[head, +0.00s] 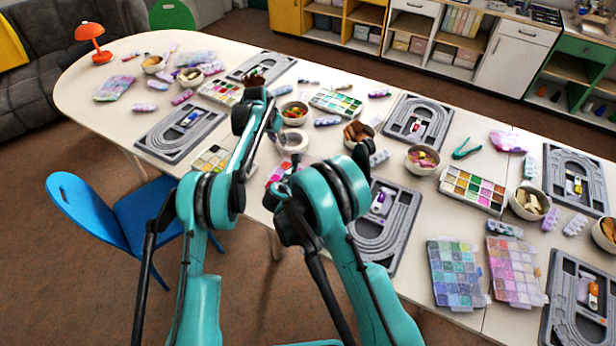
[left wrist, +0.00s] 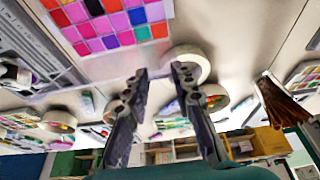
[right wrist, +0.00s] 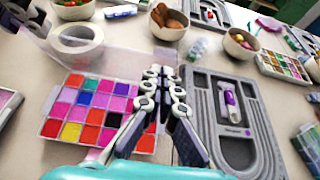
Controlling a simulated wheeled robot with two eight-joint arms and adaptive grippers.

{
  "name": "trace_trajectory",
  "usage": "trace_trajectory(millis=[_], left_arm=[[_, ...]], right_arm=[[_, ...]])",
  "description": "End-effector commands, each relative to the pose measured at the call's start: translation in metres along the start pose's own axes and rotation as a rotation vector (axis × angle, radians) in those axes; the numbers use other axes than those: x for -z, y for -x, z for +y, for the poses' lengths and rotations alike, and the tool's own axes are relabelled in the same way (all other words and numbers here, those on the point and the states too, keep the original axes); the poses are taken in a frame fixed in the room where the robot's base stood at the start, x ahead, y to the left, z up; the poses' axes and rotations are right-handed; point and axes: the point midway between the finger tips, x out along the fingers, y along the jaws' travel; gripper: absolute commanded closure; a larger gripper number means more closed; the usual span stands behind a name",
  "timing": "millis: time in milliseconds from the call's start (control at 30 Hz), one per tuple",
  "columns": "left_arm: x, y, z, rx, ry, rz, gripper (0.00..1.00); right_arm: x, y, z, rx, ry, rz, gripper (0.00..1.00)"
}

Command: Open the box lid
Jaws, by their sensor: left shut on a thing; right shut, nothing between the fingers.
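The bead box (right wrist: 95,110) has pink, red, orange and purple compartments and lies on the table. It also shows in the left wrist view (left wrist: 110,22) and partly in the head view (head: 277,173), behind my arms. Its clear lid (right wrist: 140,62) appears raised at the box's far side; its exact angle is hard to tell. My left gripper (left wrist: 158,73) seems shut on the lid, though the clear plastic hardly shows between its fingers. In the head view the left gripper (head: 277,127) is near the tape roll. My right gripper (right wrist: 160,72) is shut and empty over the box's right side.
A white tape roll (right wrist: 76,38) lies just behind the box. A grey bead board (right wrist: 228,118) is close on the right. Bowls (right wrist: 170,22) and other bead boxes (head: 473,189) crowd the table. A blue chair (head: 120,225) stands at the front edge.

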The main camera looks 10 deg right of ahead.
Motion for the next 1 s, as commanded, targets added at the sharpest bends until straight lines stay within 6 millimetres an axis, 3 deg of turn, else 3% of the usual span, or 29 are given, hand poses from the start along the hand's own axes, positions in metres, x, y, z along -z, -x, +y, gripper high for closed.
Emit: trace_trajectory(millis=[967,1000], left_arm=[[0.0,0.0,0.0,0.0,-0.001,0.0,1.0],[0.0,0.0,0.0,0.0,-0.001,0.0,0.72]], right_arm=[[-0.026,-0.024,0.001,-0.001,-0.001,0.0,1.0],[-0.026,-0.024,0.001,-0.001,-0.001,0.0,1.0]])
